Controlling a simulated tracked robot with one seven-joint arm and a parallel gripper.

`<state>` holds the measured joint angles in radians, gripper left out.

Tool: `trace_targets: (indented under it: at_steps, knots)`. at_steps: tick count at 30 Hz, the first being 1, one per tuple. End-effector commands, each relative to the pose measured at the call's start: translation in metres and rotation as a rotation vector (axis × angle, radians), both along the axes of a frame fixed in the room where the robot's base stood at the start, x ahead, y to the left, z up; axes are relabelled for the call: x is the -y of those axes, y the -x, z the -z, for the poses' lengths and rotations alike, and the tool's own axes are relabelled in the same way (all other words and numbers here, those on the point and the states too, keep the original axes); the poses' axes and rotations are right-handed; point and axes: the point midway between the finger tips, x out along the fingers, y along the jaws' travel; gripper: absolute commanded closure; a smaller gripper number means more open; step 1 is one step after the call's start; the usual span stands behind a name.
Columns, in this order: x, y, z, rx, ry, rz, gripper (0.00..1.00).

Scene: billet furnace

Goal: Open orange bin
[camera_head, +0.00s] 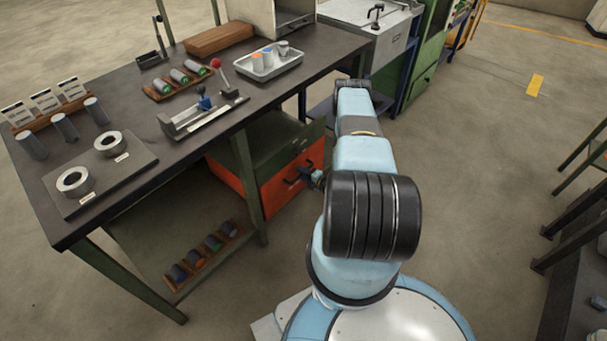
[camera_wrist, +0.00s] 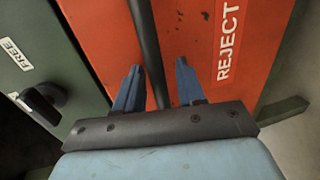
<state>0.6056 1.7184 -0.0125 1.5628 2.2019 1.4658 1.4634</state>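The orange bin (camera_head: 287,192) sits under the workbench, and its front fills much of the wrist view (camera_wrist: 105,50). Its face bears a REJECT label (camera_wrist: 228,45). A dark bar handle (camera_wrist: 146,45) crosses the bin front. My gripper (camera_wrist: 160,80) is open, with its two blue fingers apart on either side of the bar; orange shows between the bar and the right finger. Whether a finger touches the bar, I cannot tell. In the head view my arm largely hides the gripper beside the bin's front. The bin looks closed.
A green drawer (camera_wrist: 35,75) with a FREE label and black handle (camera_wrist: 42,100) adjoins the bin. The workbench (camera_head: 130,110) above holds fixtures, rings and a white tray (camera_head: 270,63). A bench leg (camera_head: 247,175) stands by the bin.

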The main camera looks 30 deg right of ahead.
Motion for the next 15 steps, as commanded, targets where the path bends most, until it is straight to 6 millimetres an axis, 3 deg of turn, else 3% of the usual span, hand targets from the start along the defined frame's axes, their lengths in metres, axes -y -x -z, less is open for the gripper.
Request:
trace_targets:
  at_steps: [10,15]
  knots:
    - [-0.0008,-0.0031,0.0006,0.0,0.0,0.001,0.61]
    - [-0.0007,-0.003,0.0006,0.0,0.0,0.001,0.76]
